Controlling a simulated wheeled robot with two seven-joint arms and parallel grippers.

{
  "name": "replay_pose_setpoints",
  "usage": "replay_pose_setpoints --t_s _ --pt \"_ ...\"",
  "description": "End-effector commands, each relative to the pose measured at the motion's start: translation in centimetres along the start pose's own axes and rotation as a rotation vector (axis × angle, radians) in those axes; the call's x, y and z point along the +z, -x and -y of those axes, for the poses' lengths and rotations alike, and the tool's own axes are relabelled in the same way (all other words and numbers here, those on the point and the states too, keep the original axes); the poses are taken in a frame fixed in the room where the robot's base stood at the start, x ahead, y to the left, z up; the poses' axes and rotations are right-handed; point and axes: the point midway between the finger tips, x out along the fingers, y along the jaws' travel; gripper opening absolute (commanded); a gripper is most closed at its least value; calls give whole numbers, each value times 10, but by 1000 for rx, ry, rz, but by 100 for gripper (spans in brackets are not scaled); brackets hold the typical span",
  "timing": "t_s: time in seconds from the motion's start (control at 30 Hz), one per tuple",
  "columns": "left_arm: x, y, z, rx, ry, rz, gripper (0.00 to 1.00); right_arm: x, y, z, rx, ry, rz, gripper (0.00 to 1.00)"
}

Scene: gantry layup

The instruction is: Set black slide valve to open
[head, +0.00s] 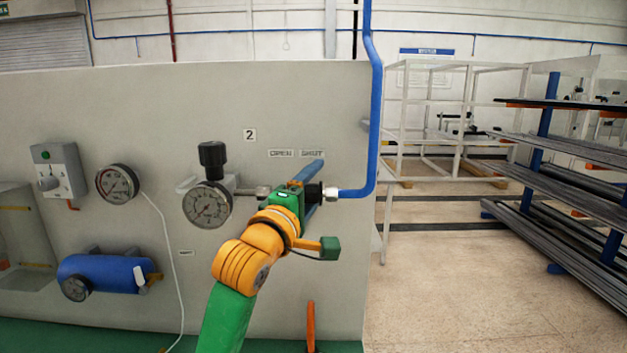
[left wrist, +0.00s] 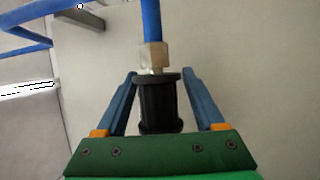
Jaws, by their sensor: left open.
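The black slide valve (head: 314,192) is a dark sleeve on the pipe line at the panel's right side, below the SHUT label (head: 312,154); the OPEN label (head: 281,154) is just left of it. My left gripper (head: 316,187) is at the valve with its blue fingers spread above and below it. In the left wrist view the black sleeve (left wrist: 160,104) stands between the two open fingers, its flange close to the fingertips; I cannot tell whether they touch. A brass-coloured fitting (left wrist: 153,56) and blue pipe lie beyond it. My right gripper is not in view.
A gauge with a black knob (head: 208,204) is left of the valve. The blue pipe (head: 376,110) rises at the panel's right edge. Another gauge (head: 117,183) and a blue cylinder (head: 105,273) are farther left. Open floor and a rack (head: 575,190) lie to the right.

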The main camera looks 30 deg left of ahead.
Motion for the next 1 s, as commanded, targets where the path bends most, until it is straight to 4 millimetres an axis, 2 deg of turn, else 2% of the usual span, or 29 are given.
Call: replay_pose_setpoints --t_s 0.1,0.13,0.3,0.37,0.4,1.0 --pt "0 0 1 0 0 0 70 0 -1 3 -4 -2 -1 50" --pt "0 0 1 0 0 0 65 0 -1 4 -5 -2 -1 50" --pt "0 0 1 0 -1 0 19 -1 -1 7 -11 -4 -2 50" --pt "0 0 0 0 -1 0 3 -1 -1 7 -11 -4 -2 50" --pt "0 0 0 0 -1 0 0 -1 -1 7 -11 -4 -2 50" --pt "0 0 0 1 -1 0 0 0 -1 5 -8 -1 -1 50"
